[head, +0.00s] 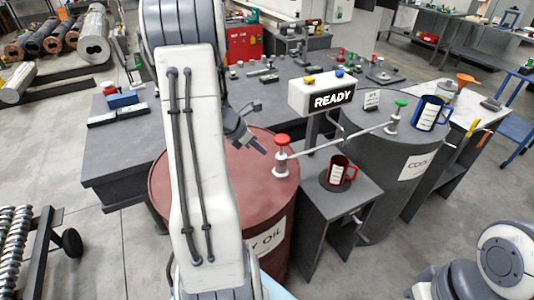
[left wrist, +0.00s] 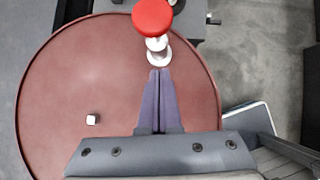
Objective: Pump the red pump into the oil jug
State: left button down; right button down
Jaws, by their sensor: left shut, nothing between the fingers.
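The red pump (head: 282,141) stands upright on the red barrel (head: 170,190), with a red knob and a white body. A red jug (head: 349,172) with a white label, apparently the oil jug, stands on a round dark plate on the small grey stand (head: 318,198) between the barrels. My left gripper (head: 264,151) is over the red barrel, just left of the pump. In the left wrist view its closed, empty fingers (left wrist: 157,72) point at the pump's white collar, below the red knob (left wrist: 153,18); contact cannot be told. My right gripper is not in view.
A green pump (head: 400,103) stands on the grey barrel (head: 400,140), beside a blue jug (head: 430,113). Thin spouts cross between the barrels. A READY sign box (head: 321,94) stands behind the stand.

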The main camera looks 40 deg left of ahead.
pick_arm(q)
jog(key=v, duration=0.5)
jog(key=shift+s+a+f, duration=0.1)
jog(key=shift+a+f, duration=0.1)
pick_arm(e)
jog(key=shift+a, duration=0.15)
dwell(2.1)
